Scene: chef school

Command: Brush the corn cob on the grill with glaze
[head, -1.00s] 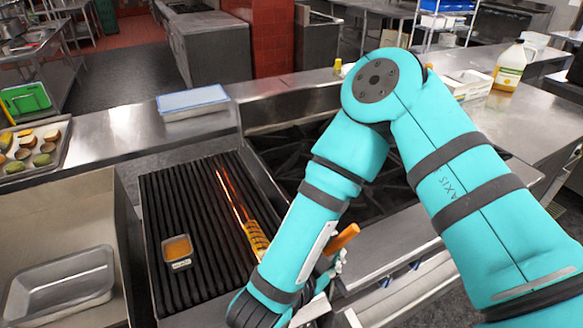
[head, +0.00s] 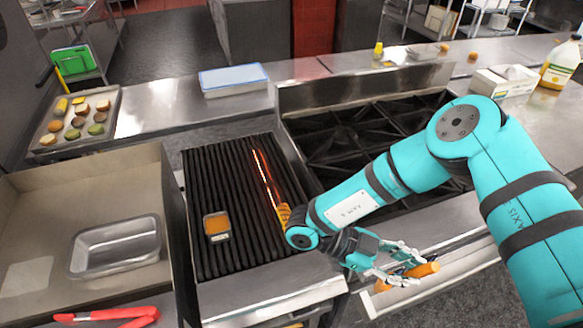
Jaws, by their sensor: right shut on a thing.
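The corn cob (head: 283,214) lies on the dark grill (head: 228,168), near its right side, and my right arm hides part of it. A small square container of orange glaze (head: 217,226) stands on the grill left of the cob. My right gripper (head: 405,273) is right of the grill, in front of the stove, apart from the cob. It is shut on an orange handle (head: 420,270), which looks like the brush's; no bristles can be made out. My left gripper is out of view.
A tray of vegetables (head: 42,138) and a blue-topped box (head: 232,80) sit behind on the steel counter. An empty metal pan (head: 117,246) is left of the grill, with a red-handled tool (head: 115,316) in front. The stove (head: 365,135) is to the right.

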